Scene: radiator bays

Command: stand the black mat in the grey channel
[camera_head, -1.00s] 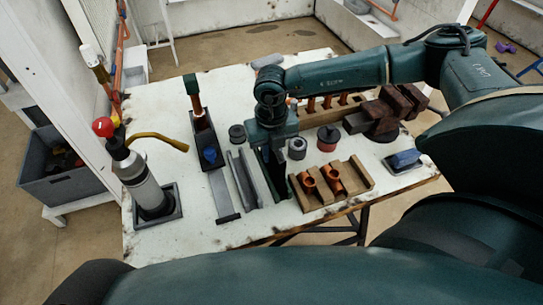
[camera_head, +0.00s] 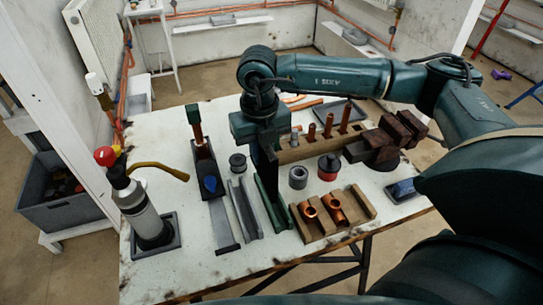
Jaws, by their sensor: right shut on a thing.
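My right gripper (camera_head: 265,150) is above the table, just behind and above the green channel (camera_head: 270,208). It is shut on a dark upright piece, apparently the black mat (camera_head: 265,163), whose outline blends with the dark fingers. The mat's lower end is near the far end of the green channel; I cannot tell whether it is clear of it. The grey channel (camera_head: 240,210) lies just left of the green one, looks empty and runs front to back. My left gripper is not in view.
Left of the grey channel is a long grey strip (camera_head: 222,228). Right of the green channel, a wooden rack (camera_head: 318,226) holds copper fittings. A black round part (camera_head: 238,162) sits behind the grey channel. A gas torch (camera_head: 145,208) stands at left.

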